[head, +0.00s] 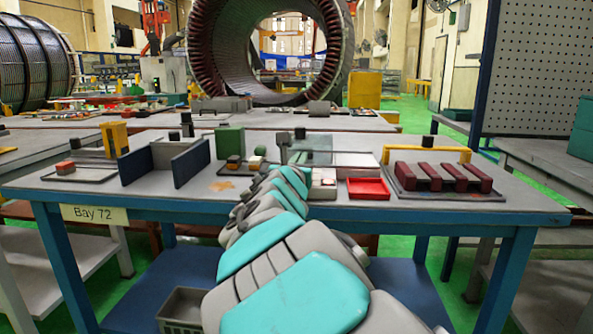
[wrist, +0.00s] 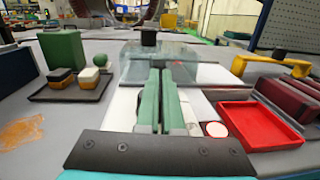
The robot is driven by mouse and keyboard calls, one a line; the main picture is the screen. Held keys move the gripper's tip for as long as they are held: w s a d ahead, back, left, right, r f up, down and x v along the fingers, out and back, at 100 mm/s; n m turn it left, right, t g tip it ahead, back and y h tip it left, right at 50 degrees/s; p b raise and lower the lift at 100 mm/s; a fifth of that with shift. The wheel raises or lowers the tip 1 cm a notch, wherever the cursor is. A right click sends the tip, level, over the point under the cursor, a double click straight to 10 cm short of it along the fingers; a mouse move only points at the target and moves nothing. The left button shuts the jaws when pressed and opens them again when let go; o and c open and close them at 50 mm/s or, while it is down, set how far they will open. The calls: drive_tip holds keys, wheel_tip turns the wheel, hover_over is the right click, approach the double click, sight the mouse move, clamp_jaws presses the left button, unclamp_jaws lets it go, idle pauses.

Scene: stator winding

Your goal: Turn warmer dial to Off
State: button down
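My gripper (wrist: 160,72) shows in the wrist view with its two green fingers side by side, only a thin dark line between them, and nothing visible held. The fingers point at a clear glass-like box (wrist: 172,68) with a dark knob (wrist: 148,38) behind it; whether they touch the box cannot be told. A round white disc with a red rim (wrist: 216,130) lies just right of the fingers. I cannot tell which part is the warmer dial, or read any Off mark. In the head view my arm hides part of this area.
A red tray (head: 367,188) and a rack of dark red bars with a yellow handle (head: 425,155) stand to the right. A green box (head: 229,141) and a dark tray with small blocks (wrist: 70,91) stand to the left. Grey-blue upright panels (head: 190,163) stand farther left.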

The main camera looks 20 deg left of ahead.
drive_tip(key=shift+c, duration=1.7)
unclamp_jaws()
drive_tip(key=shift+f, duration=0.25)
